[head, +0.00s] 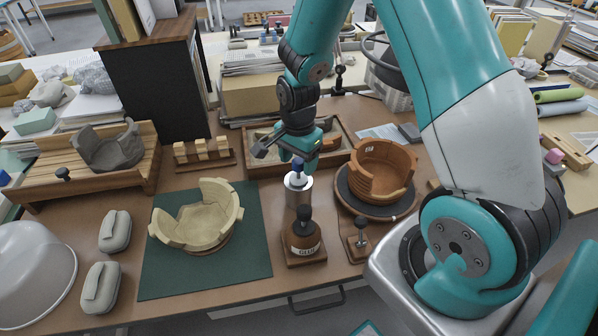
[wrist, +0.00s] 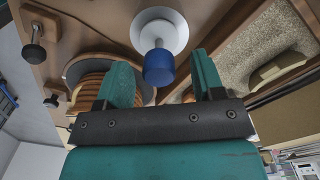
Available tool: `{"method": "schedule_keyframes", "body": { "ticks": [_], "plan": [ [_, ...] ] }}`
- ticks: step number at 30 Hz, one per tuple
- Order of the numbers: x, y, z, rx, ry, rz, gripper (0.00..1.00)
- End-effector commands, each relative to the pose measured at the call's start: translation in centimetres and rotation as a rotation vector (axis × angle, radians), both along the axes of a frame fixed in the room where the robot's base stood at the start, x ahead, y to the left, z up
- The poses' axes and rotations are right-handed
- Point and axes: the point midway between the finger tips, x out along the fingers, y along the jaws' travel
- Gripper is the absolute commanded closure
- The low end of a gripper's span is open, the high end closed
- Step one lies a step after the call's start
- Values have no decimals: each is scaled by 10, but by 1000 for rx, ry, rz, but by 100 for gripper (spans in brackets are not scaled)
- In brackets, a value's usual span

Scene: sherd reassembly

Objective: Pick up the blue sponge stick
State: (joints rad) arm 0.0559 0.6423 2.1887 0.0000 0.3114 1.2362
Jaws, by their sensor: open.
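The blue sponge stick (head: 298,165) stands upright, its blue head showing above a white and silver cylindrical holder (head: 299,192). Its lower part is hidden in the holder. My gripper (head: 284,150) is open and empty, close to the blue head, just above and to its left in the head view. In the wrist view, the blue head (wrist: 159,68) appears between the two spread teal fingers of my gripper (wrist: 162,62), apart from both. The pale holder (wrist: 158,30) shows behind it.
A glue stand (head: 304,240) with a black knob is directly in front of the holder. An orange-brown pot (head: 383,168) sits on a dark turntable to the right. A sand tray (head: 262,168) lies behind. A cream bowl (head: 203,212) rests on a green mat (head: 255,262) at left.

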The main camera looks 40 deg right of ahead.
Motion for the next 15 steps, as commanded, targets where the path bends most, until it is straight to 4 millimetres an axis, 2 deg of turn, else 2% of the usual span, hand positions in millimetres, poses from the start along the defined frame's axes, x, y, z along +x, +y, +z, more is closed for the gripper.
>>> {"method": "schedule_keyframes", "body": {
  "ticks": [3,6,13,14,15],
  "plan": [
    [-2,1,-17,0,3,0,38],
    [-2,1,-25,0,1,0,38],
    [-1,0,-26,0,-1,0,38],
    [-1,0,-26,0,-1,-1,43],
    [-1,0,-26,0,-1,-1,52]
  ]
}}
